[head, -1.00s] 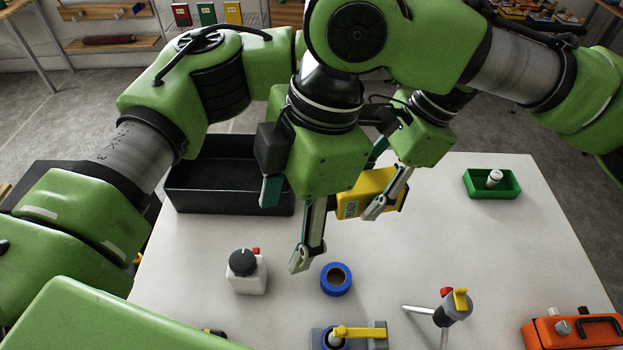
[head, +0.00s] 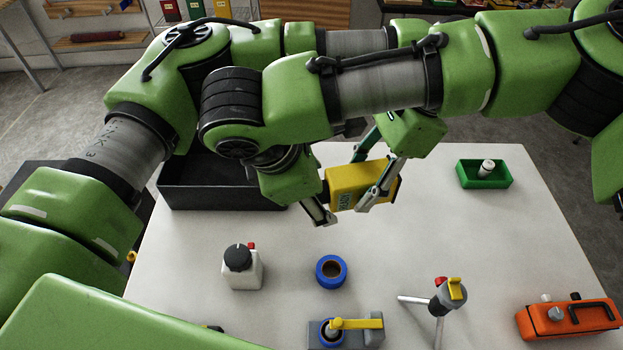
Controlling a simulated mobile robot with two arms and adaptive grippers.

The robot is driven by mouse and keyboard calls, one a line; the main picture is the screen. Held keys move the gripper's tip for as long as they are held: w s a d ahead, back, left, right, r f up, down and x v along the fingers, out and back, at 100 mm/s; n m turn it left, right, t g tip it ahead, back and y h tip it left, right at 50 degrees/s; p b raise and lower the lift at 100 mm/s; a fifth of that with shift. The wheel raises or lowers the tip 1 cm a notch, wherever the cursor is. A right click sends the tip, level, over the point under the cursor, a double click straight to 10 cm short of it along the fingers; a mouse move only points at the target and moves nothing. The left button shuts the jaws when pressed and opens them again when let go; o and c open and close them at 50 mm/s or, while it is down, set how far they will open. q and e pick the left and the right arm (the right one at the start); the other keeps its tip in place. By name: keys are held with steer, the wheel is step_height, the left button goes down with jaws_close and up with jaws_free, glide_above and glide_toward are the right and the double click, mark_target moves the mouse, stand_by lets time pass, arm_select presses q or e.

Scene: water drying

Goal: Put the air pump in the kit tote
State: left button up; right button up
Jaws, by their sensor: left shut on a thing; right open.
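A yellow boxy device with a teal label, apparently the air pump (head: 350,179), is held above the middle of the white table. My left gripper (head: 369,172) is shut on it, with its fingers on either side. My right gripper (head: 322,214) is open, with its fingertips just left of and below the device. I cannot tell whether they touch it. The black tote (head: 215,197), apparently the kit tote, stands at the table's back left. My arms hide part of it.
A white bottle with a black cap (head: 242,271), a blue tape ring (head: 331,284), a grey fixture with a yellow lever (head: 360,323), a tripod device (head: 447,296) and an orange case (head: 565,322) stand in front. A green tray (head: 486,182) is at right. The table's middle right is clear.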

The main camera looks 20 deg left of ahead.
steer(key=shift+w+f, duration=0.15)
steer(key=shift+f, duration=0.15)
steer(key=c, duration=1.4)
arm_select(q)
steer(key=o, duration=1.2)
arm_select(e)
steer(key=shift+c, duration=0.4)
arm_select(q)
steer(key=shift+o, duration=1)
arm_select(e)
steer(key=shift+c, duration=0.7)
